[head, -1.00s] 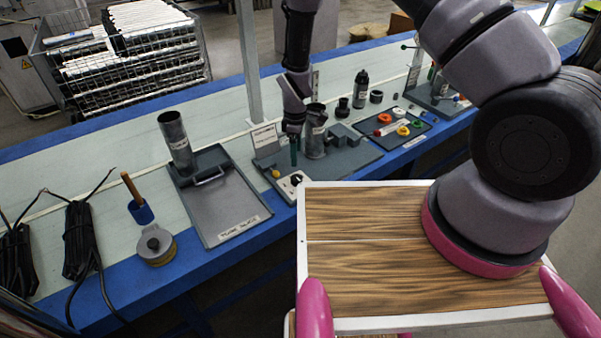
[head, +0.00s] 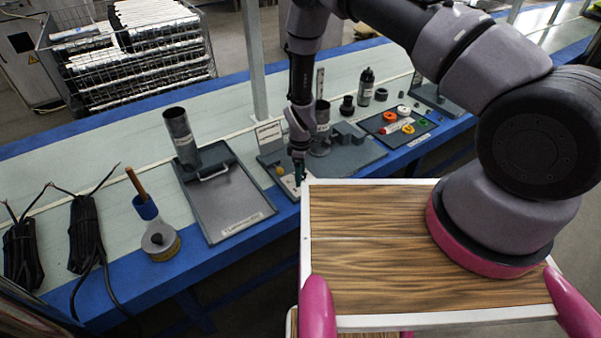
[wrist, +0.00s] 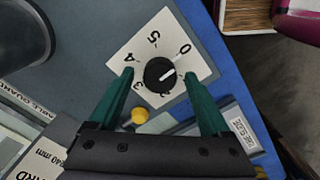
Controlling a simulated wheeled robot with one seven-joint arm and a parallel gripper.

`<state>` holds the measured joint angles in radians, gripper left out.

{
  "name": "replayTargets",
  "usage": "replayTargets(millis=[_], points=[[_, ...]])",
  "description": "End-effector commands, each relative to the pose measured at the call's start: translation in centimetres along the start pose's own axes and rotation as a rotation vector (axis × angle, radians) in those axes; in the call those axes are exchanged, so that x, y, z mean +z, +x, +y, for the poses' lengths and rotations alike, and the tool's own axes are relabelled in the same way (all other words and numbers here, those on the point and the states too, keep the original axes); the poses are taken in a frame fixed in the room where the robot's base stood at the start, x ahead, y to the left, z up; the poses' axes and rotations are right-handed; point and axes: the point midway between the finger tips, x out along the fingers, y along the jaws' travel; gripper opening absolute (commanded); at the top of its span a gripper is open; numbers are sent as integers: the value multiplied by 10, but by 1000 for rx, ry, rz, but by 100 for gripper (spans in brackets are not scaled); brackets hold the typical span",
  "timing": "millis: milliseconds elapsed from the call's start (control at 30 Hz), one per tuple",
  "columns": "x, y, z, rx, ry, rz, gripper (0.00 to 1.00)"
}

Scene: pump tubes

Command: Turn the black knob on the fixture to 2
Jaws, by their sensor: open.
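The black knob (wrist: 160,74) sits on a white dial plate (wrist: 165,28) with printed numerals, in the wrist view. The 5 and 4 are readable, with the 3 and 2 on the near side; the right finger partly crowds the numerals there. My gripper (wrist: 159,75) is open, with one green finger on each side of the knob and gaps visible. In the head view my gripper (head: 300,178) is low over the fixture (head: 355,160) and hides the knob.
A small yellow ball-shaped part (wrist: 139,115) lies close to the left finger. A dark cylinder (wrist: 20,35) stands at upper left in the wrist view. A grey tray (head: 235,205) lies left of the fixture; a tray of coloured rings (head: 390,117) lies right.

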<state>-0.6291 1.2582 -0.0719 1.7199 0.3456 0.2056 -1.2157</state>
Motion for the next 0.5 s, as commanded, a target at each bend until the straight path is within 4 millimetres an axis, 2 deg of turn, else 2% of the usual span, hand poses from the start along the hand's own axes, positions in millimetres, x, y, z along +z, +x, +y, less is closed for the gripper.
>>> replayTargets(millis=[33,67,200,267,500], points=[[0,0,0,0,0,0,81],[0,0,0,0,0,0,74],[0,0,0,0,0,0,20],[0,0,0,0,0,0,0],[0,0,0,0,16,0,0]])
